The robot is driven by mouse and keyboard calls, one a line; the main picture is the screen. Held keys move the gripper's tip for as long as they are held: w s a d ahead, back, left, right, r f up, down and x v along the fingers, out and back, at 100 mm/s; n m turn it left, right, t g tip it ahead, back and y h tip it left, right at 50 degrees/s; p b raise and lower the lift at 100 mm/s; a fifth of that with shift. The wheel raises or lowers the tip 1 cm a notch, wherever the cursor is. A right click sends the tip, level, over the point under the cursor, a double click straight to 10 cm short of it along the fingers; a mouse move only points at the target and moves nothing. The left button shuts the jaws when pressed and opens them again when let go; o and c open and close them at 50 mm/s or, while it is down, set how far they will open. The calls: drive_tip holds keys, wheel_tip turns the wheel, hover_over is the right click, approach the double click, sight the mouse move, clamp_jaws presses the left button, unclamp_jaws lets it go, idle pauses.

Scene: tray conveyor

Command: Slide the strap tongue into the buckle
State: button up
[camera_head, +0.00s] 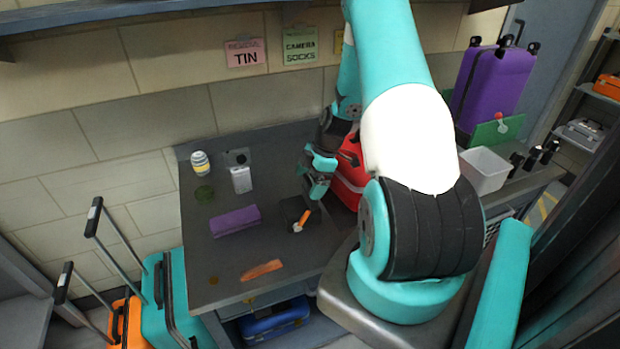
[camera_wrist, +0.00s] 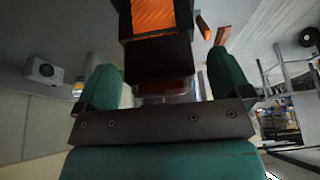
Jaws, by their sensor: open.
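My gripper (camera_head: 317,182) hangs over the right side of the dark table, next to a red case (camera_head: 350,178) partly hidden by my arm. A dark block (camera_head: 290,208) with an orange strip (camera_head: 303,220) sits just below and in front of it. In the wrist view, my two green fingers stand apart, and a dark block (camera_wrist: 157,52) with an orange patch (camera_wrist: 153,14) shows beyond and between them. Whether they touch it I cannot tell. A small orange piece (camera_wrist: 203,27) shows near the right finger. I cannot make out which part is tongue or buckle.
A white bin (camera_head: 484,170) stands right. The front middle is mostly clear.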

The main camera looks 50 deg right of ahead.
drive_tip(key=shift+f, duration=0.1)
drive_tip(key=c, duration=1)
drive_tip(key=shift+r, duration=0.2)
drive_tip(key=shift+r+p, duration=1.65)
drive_tip(key=shift+r, duration=0.75)
drive_tip(key=shift+r, duration=0.1)
drive_tip(key=shift+r+p, duration=1.2)
drive_tip(key=shift+r, duration=0.75)
